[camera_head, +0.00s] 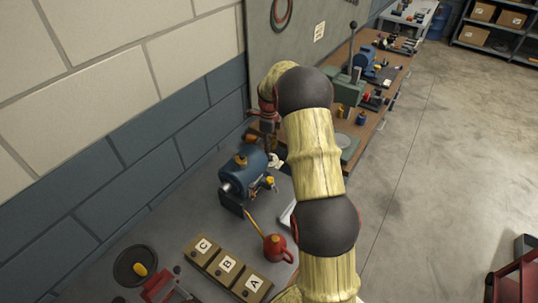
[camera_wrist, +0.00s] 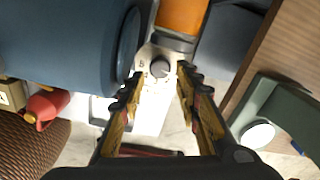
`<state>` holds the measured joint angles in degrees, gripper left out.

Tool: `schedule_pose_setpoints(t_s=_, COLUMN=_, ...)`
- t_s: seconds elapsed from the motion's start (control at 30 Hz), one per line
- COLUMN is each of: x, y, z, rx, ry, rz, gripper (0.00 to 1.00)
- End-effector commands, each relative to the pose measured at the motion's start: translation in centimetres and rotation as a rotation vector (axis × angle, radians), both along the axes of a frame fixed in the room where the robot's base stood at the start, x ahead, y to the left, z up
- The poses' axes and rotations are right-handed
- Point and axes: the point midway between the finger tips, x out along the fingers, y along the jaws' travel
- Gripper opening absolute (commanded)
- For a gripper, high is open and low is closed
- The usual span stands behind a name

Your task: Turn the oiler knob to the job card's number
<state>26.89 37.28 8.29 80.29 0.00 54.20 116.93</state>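The oiler knob (camera_wrist: 160,68) is a small dark round knob on a pale plate with small marks around it, too small to read. An orange cylinder with a grey collar (camera_wrist: 182,16) stands just beyond it. My gripper (camera_wrist: 159,82) is open, its two fingers pointing at the knob with one on either side and a gap to each. I cannot tell how far above the knob they are. In the head view my gripper (camera_head: 267,125) hangs over the bench behind the blue motor (camera_head: 242,174), and the knob cannot be made out. No job card number is legible.
The blue motor housing (camera_wrist: 65,40) is close on the left in the wrist view. A red oil can (camera_head: 275,247) and wooden blocks lettered A, B and C (camera_head: 227,264) stand on the grey bench. A green machine (camera_wrist: 270,115) is at right on the brown bench.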

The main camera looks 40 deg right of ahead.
Motion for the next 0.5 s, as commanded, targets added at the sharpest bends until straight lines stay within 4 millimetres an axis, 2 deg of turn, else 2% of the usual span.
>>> schedule_pose_setpoints(t_s=0.1, x=-0.1, y=0.0, z=-1.9, rx=0.001, ry=0.002, rz=0.001, gripper=0.33)
schedule_pose_setpoints(t_s=0.23, x=0.0, y=0.0, z=-3.2, rx=0.001, ry=0.001, rz=0.001, gripper=0.33)
schedule_pose_setpoints(t_s=0.5, x=0.0, y=0.0, z=-4.0, rx=-0.001, ry=-0.002, rz=0.002, gripper=0.33)
